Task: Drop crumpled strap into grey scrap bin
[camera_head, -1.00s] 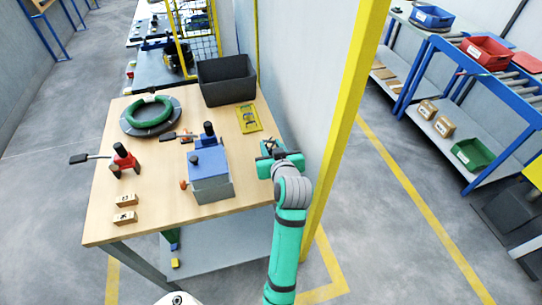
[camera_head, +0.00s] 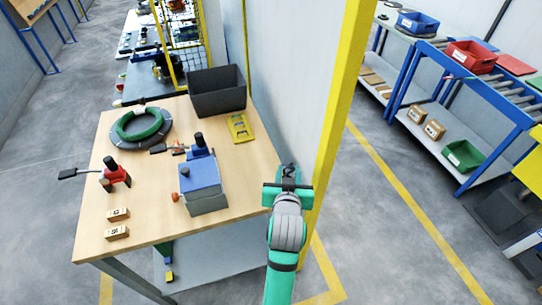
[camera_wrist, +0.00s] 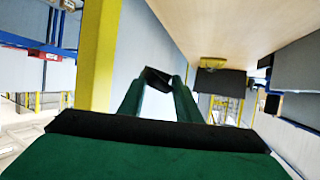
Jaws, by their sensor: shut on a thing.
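The grey scrap bin (camera_head: 219,97) stands open at the back right corner of the wooden table in the head view. My gripper (camera_head: 287,172) is at the table's right edge, in front of and to the right of the bin. In the wrist view its two green fingers (camera_wrist: 158,95) close on a small dark crumpled piece, the strap (camera_wrist: 157,78), held at their tips. In the head view the strap (camera_head: 288,168) is mostly hidden by my gripper. The bin also seems to show in the wrist view (camera_wrist: 220,82), beyond the table edge.
A yellow post (camera_head: 340,110) and a pale wall (camera_head: 285,75) stand close to my arm. A blue-topped grey block machine (camera_head: 203,186), a yellow plate (camera_head: 240,128) and a green coil (camera_head: 140,126) are on the table (camera_head: 150,215). Its front right surface is clear.

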